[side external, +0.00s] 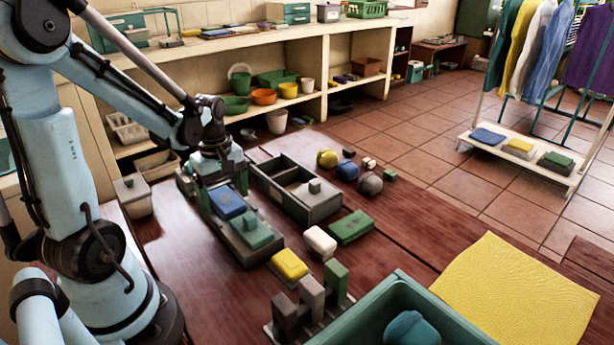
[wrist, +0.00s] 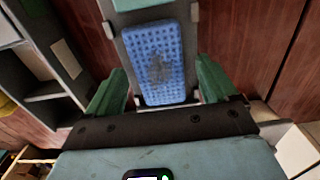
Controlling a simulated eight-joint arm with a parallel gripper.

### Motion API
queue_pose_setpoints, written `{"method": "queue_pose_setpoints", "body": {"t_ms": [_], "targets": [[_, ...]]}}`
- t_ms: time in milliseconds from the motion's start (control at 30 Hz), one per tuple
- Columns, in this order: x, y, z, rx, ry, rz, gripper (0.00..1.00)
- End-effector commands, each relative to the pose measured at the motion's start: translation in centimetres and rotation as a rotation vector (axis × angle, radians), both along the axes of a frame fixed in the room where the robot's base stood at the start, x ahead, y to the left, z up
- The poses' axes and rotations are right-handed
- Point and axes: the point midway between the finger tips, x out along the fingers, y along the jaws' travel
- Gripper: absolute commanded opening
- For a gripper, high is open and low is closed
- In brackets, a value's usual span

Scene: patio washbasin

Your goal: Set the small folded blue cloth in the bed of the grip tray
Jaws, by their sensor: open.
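A blue rectangular pad with a dimpled face and a dark patch, apparently the folded blue cloth (side external: 226,203), lies flat on a long grey tray (side external: 246,255), apparently the grip tray. A green block (side external: 252,231) sits on the tray's near end. In the wrist view the blue cloth (wrist: 155,50) lies between my gripper's green fingers, with gaps on both sides. The grey tray (wrist: 122,50) shows beneath it. My gripper (side external: 213,182) is open over the tray's far end, empty. The gripper partly hides that end in the side view.
A grey two-compartment box (side external: 312,205) stands close to the tray's right. A yellow block (side external: 289,263), a white block (side external: 320,241) and a green pad (side external: 351,227) lie nearby. A teal bin (side external: 370,320) and yellow cloth (side external: 520,290) occupy the near right.

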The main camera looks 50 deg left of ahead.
Motion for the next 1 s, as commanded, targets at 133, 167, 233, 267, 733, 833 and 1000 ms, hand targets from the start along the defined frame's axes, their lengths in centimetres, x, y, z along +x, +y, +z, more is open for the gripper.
{"method": "queue_pose_setpoints", "body": {"t_ms": [133, 167, 233, 267, 733, 833, 1000], "targets": [[0.0, 0.0, 0.1, 0.000, 0.000, 0.000, 0.86], [0.0, 0.0, 0.1, 0.000, 0.000, 0.000, 0.86], [0.0, 0.0, 0.4, 0.000, 0.000, 0.000, 0.86], [0.0, 0.0, 0.6, 0.000, 0.000, 0.000, 0.86], [0.0, 0.0, 6.8, 0.000, 0.000, 0.000, 0.86], [0.0, 0.0, 8.2, 0.000, 0.000, 0.000, 0.86], [0.0, 0.0, 10.3, 0.000, 0.000, 0.000, 0.86]]}}
